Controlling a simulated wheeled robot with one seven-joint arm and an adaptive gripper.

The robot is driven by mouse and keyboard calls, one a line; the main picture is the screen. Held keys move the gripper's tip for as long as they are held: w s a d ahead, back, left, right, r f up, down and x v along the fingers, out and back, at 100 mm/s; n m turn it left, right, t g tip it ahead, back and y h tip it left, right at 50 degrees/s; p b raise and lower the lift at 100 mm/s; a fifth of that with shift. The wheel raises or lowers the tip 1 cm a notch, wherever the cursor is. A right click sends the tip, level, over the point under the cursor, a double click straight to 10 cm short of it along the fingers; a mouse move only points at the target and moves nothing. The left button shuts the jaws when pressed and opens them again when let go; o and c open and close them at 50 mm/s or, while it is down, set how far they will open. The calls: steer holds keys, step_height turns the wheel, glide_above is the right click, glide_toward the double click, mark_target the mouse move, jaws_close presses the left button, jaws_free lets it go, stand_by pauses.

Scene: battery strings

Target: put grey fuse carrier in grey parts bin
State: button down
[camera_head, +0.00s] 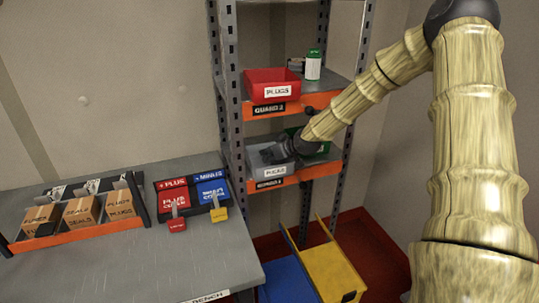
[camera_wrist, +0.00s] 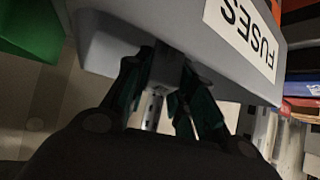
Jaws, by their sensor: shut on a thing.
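My gripper (camera_head: 281,152) is at the grey parts bin (camera_head: 262,172) on the middle shelf of the rack, over its opening in the head view. In the wrist view, my gripper (camera_wrist: 172,95) has its dark fingers closed on a small grey block, the grey fuse carrier (camera_wrist: 166,68). The grey bin (camera_wrist: 120,45), with a white FUSES label, fills the top of that view, close to the fingers. Whether the carrier touches the bin is unclear. The carrier cannot be made out in the head view.
A green bin (camera_head: 318,146) stands right beside the grey bin, partly behind my arm. A red bin (camera_head: 272,87) and a green-and-white item (camera_head: 313,65) are on the shelf above. Rack posts (camera_head: 231,100) flank the shelf. The bench (camera_head: 130,265) holds boxes and covers.

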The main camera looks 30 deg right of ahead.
steer(key=shift+w+a+r+g+p, duration=0.2)
steer(key=shift+w+g+p, duration=0.1)
steer(key=shift+g+p, duration=0.35)
steer(key=shift+s+d+f, duration=0.1)
steer(key=shift+d+f, duration=0.05)
steer(key=shift+f, duration=0.85)
steer(key=shift+f, duration=0.15)
steer(key=c, duration=1.2)
jaws_free()
